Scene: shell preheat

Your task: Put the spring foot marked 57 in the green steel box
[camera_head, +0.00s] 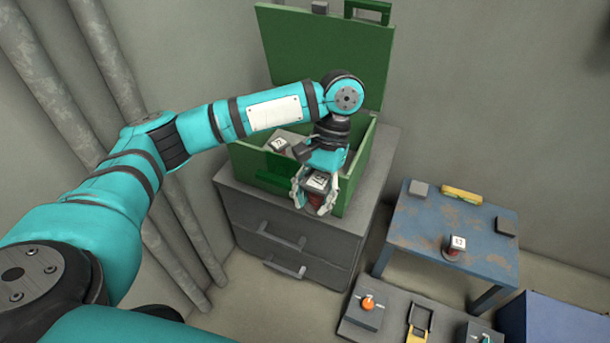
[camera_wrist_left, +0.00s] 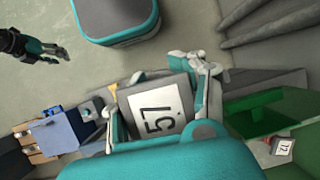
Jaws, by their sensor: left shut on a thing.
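The spring foot marked 57 (camera_wrist_left: 157,112) is held between the fingers of my left gripper (camera_head: 313,203), which is shut on it. In the head view the foot (camera_head: 318,184) shows its white label on top and a reddish lower part. The green steel box (camera_head: 265,172) stands on a grey cabinet with its lid open. The held foot overlaps the box's front right corner in the head view; its height above the box is unclear. Another spring foot (camera_head: 279,146) shows inside the box, its label reading about 12 in the wrist view (camera_wrist_left: 283,147). My right gripper (camera_wrist_left: 52,50) shows small at the wrist view's upper left.
The grey drawer cabinet (camera_head: 285,255) bears the box. A worn blue table (camera_head: 415,230) at right holds another labelled foot (camera_head: 455,247), a yellow level-like bar (camera_head: 461,195) and dark blocks. A low grey board (camera_head: 385,325) carries an orange knob (camera_head: 368,303).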

